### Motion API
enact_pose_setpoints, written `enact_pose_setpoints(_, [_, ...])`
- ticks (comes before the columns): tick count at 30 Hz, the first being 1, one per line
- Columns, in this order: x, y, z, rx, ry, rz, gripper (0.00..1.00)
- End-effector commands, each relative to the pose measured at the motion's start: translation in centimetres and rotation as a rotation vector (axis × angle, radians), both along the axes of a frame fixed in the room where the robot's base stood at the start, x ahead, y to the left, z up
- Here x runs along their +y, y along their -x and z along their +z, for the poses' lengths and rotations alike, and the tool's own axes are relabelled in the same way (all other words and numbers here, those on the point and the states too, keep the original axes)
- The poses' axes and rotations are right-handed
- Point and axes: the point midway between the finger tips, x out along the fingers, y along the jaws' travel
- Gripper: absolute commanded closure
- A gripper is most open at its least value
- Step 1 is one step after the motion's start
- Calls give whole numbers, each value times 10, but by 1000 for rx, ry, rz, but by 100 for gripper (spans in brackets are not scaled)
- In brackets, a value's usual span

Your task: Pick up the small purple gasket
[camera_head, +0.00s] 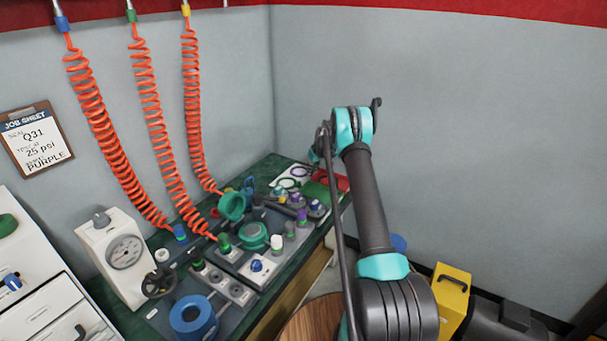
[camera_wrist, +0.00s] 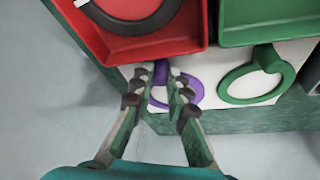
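The small purple gasket (camera_wrist: 190,82) is a ring with a tab (camera_wrist: 162,69), lying on a white sheet at the bench edge in the wrist view. My gripper (camera_wrist: 162,76) is over its left part, with the fingers a narrow gap apart and the tab between or just beyond the tips. The right finger hides part of the ring. I see no clear contact with either finger.
A green ring gasket (camera_wrist: 230,88) lies to the right on the white sheet (camera_wrist: 210,56). A red tray (camera_wrist: 188,38) with a black ring and a green tray (camera_wrist: 270,36) stand just beyond. Test fittings crowd the bench (camera_head: 262,308). A grey wall stands behind.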

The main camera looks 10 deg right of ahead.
Motion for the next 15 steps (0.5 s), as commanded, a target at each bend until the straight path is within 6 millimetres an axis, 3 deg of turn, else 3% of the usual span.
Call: enact_pose_setpoints(15, [0, 0, 4, 0, 0, 0, 100])
